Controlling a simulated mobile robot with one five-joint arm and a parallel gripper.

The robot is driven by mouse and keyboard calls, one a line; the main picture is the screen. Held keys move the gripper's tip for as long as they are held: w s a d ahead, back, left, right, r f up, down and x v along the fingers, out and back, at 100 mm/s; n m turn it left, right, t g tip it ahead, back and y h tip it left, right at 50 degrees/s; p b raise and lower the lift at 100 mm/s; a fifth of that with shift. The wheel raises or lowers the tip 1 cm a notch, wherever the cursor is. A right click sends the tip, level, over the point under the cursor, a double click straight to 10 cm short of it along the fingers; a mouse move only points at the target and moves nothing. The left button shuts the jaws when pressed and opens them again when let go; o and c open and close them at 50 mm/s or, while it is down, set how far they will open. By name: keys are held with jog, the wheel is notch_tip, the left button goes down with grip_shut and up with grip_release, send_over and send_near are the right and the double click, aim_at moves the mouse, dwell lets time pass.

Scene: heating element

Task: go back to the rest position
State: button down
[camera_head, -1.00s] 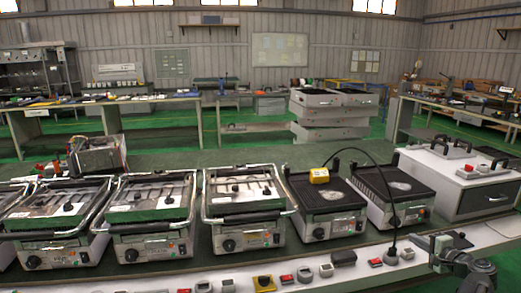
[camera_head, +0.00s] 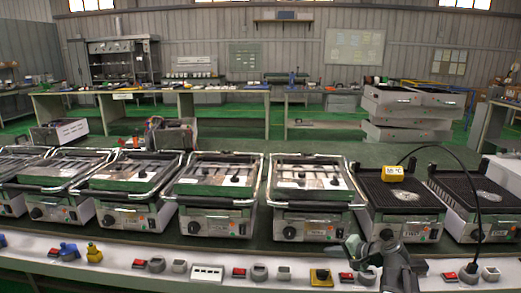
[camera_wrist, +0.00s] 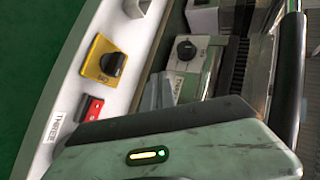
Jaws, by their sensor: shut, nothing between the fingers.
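My gripper (camera_head: 354,246) is low in the head view, in front of the row of contact grills, its fingers shut with nothing held. It also shows in the wrist view (camera_wrist: 160,95), where its green body fills the lower part. A grill with a dark knob (camera_wrist: 186,49) lies beyond the fingers. A yellow switch with a black knob (camera_wrist: 106,61) on the white front strip is left of them. In the head view this yellow switch (camera_head: 321,277) is left of my arm. I cannot tell whether the gripper touches the grill front.
Several grills stand side by side, including one with a raised lid frame (camera_head: 308,185). A yellow temperature display (camera_head: 403,172) sits on an open black-plated grill (camera_head: 385,192), with a black cable arching right. Switches line the white strip (camera_head: 130,255). The green floor (camera_wrist: 45,30) is clear.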

jog(key=s+a+f+n+g, duration=0.1)
jog(key=a+f, duration=0.2)
jog(key=a, duration=0.2)
jog(key=s+a+f+n+g+b, duration=0.1)
jog(key=s+a+f+n+g, duration=0.1)
jog(key=a, duration=0.3)
jog(key=s+a+f+n+g+b, duration=0.1)
jog(key=s+a+f+n, duration=0.1)
jog(key=a, duration=0.3)
jog(key=shift+a+f+g+h, duration=0.3)
jog(key=shift+f, duration=0.55)
jog(key=s+a+f+n+g+h, duration=0.2)
jog(key=s+a+f, duration=0.1)
jog(key=s+f, duration=0.1)
jog(key=s+d+f+n+g+h, duration=0.2)
jog(key=s+d+h, duration=0.2)
jog(key=s+d, duration=0.25)
notch_tip(320, 180, up, 28)
jog(key=p, duration=2.7)
jog(key=shift+s+d+f+g, duration=0.2)
jog(key=shift+d+g, duration=0.1)
jog(key=shift+d, duration=0.15)
